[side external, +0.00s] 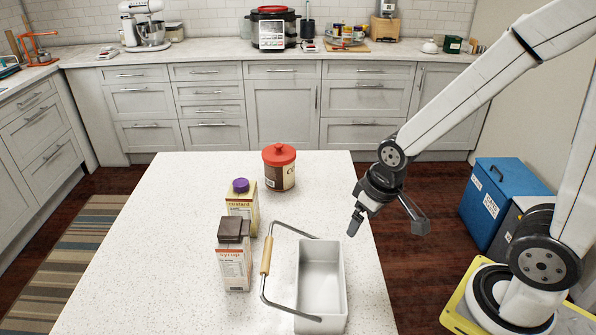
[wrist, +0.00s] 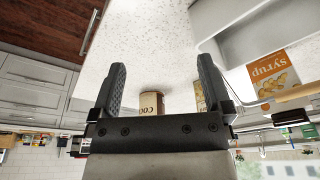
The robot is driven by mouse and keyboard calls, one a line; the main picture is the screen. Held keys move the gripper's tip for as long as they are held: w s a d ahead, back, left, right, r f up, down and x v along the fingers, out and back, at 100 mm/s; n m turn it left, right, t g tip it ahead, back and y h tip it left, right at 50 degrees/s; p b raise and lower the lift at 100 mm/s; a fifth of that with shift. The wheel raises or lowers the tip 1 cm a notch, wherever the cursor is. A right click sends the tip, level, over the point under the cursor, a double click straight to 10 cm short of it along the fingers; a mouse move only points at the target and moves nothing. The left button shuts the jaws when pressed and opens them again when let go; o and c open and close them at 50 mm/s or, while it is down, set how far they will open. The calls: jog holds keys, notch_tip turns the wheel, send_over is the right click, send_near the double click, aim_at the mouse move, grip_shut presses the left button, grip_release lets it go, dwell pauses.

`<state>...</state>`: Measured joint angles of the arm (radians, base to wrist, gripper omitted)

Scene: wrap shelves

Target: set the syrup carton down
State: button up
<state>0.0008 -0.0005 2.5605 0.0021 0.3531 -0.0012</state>
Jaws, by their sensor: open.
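The syrup carton (side external: 234,262), pale with an orange label and a brown cap, stands upright on the white counter, left of a white open bin. Its front with the word syrup also shows at the right of the wrist view (wrist: 275,75), upside down. My gripper (side external: 386,228) is open and empty, above the right edge of the counter and right of the bin, well apart from the carton. Its two dark fingers (wrist: 165,82) are spread wide in the wrist view with nothing between them in their grip.
The white bin (side external: 336,282) has a wire handle with a wooden grip (side external: 266,254) leaning left beside the syrup carton. A custard carton (side external: 243,208) with a purple cap stands behind it. A brown canister (side external: 279,171) with a red lid stands farther back. The counter's left side (side external: 150,250) is clear.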

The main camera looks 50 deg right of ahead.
jog(key=shift+r, duration=0.1)
jog(key=w+r+v, duration=0.1)
jog(key=w+v, duration=0.2)
jog(key=v, duration=0.8)
jog(key=w+a+n+t+h, duration=0.2)
jog(key=w+a+n+h, duration=0.15)
jog(key=a+n, duration=0.5)
jog(key=w+a+n+t+h, duration=0.15)
jog(key=a+n+h, duration=0.25)
jog(key=a+n, duration=0.5)
jog(key=w+a+n+t+h, duration=0.1)
jog(key=w+a+n+h, duration=0.25)
jog(key=a+n, duration=0.6)
jog(key=m, duration=0.2)
send_near(232, 229)
jog(key=d, duration=0.1)
jog(key=shift+a+f+x, duration=0.1)
jog(key=shift+f+x, duration=0.05)
jog(key=shift+x, duration=1.95)
jog(key=shift+a+f+x, duration=0.1)
jog(key=shift+x, duration=2.05)
jog(key=shift+w, duration=0.1)
jog(key=shift+r, duration=0.1)
grip_shut()
